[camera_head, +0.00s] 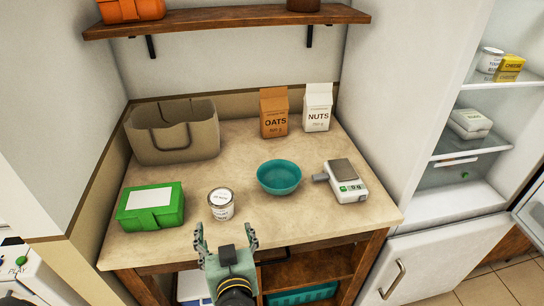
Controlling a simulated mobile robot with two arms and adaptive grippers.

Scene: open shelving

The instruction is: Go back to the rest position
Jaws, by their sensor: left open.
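My left gripper (226,240) is at the front edge of the counter, low in the middle of the head view. Its two fingers are spread and nothing is between them. A white labelled can (221,205) stands upright on the counter just beyond the fingertips. I cannot tell whether they touch it. My right gripper is not in view.
On the counter (240,150) are a green box (150,207), a beige bag (172,132), a teal bowl (279,177), a scale (346,181), an oats carton (274,113) and a nuts carton (317,107). A wooden shelf (225,19) hangs above. An open fridge (455,180) stands right.

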